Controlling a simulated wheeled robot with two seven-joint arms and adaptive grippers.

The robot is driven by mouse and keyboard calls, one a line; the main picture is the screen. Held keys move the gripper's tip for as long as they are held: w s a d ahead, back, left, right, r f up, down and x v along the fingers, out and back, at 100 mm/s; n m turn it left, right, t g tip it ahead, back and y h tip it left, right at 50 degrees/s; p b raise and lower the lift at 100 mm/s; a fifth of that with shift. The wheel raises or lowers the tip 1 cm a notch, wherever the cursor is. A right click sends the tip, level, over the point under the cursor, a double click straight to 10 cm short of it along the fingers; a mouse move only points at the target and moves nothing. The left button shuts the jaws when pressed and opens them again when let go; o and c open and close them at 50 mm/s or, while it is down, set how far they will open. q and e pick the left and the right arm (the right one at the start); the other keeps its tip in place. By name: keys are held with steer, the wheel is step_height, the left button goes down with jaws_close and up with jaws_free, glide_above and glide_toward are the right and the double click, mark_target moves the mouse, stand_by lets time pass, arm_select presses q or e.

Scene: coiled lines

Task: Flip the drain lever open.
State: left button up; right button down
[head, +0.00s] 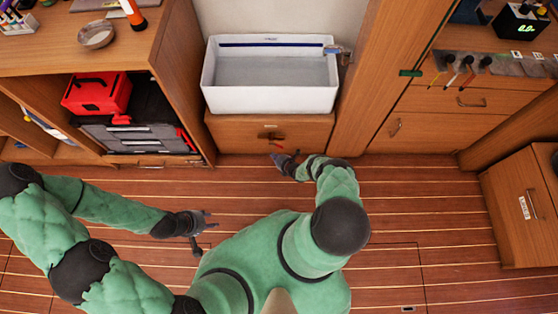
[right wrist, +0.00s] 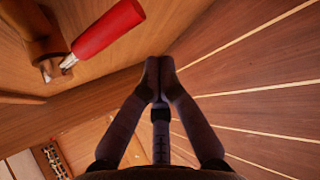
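The drain lever has a red handle (right wrist: 108,30) on a metal stem, fixed to the wooden front below the basin. In the head view the red lever (head: 277,140) shows small, under the white basin (head: 270,101). My right gripper (head: 284,157) is just below the lever, in front of the cabinet. In the right wrist view its fingertips (right wrist: 159,64) are together with nothing between them. The red handle lies up and left of them, apart from them. My left gripper (head: 208,220) is over the floor at the left, with its fingers apart and empty.
A wooden cabinet front (head: 228,130) stands under the basin. An open shelf with a red toolbox (head: 97,92) and grey cases is at the left. A wooden post (head: 361,90) and drawers are at the right. The plank floor (head: 420,205) is clear.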

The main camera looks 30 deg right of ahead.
mark_target(277, 145)
arm_select(q)
steer(key=shift+f, duration=0.4)
arm_select(e)
steer(key=shift+w+d+r, duration=0.15)
steer(key=shift+d+r, duration=0.95)
steer(key=shift+d, duration=0.2)
